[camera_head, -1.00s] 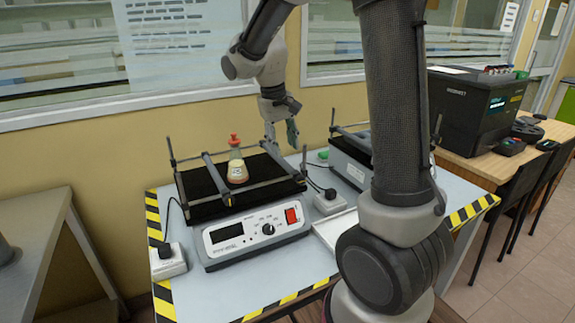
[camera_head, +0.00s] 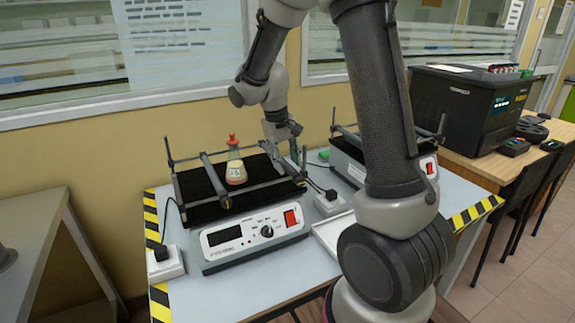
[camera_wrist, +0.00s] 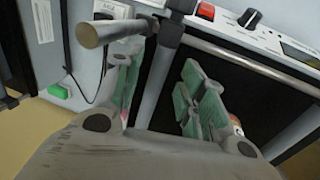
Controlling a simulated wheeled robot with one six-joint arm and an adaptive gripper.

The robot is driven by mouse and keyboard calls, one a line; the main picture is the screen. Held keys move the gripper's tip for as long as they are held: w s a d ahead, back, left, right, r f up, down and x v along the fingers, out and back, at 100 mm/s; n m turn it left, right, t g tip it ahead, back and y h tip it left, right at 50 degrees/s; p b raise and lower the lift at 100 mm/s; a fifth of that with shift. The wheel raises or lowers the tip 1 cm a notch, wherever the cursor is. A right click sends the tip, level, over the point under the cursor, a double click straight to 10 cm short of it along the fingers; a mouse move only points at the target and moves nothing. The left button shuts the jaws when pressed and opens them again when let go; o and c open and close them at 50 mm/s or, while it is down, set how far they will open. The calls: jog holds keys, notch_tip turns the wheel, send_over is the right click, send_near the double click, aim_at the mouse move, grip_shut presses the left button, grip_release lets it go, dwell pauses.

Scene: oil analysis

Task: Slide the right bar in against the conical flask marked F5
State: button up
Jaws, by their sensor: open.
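The conical flask marked F5 (camera_head: 236,172), with a red stopper and pale orange contents, stands upright on the black platform of the front shaker, between two crossbars. The left bar (camera_head: 216,181) is close to the flask's left side. The right bar (camera_head: 279,163) stands apart from it, with a gap of black platform between. My gripper (camera_head: 298,157) is open at the right bar. In the wrist view the right bar (camera_wrist: 154,88) runs between my spread green fingers (camera_wrist: 158,75); contact cannot be told. A sliver of the flask (camera_wrist: 236,124) shows behind the right finger.
The shaker's front panel (camera_head: 250,237) has a red switch. Side rails (camera_head: 255,187) and upright corner posts border the platform. A second shaker (camera_head: 348,160) stands close on the right. A white tray (camera_head: 334,236) and socket boxes lie on the table.

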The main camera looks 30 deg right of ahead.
jog(key=shift+d+f, duration=0.15)
jog(key=shift+f, duration=0.75)
grip_shut()
jog(key=a, duration=1.3)
jog(key=shift+a, duration=0.15)
grip_release()
jog(key=shift+r, duration=0.1)
notch_tip(320, 180, up, 12)
jog(key=a, duration=0.2)
jog(key=shift+a+f, duration=0.2)
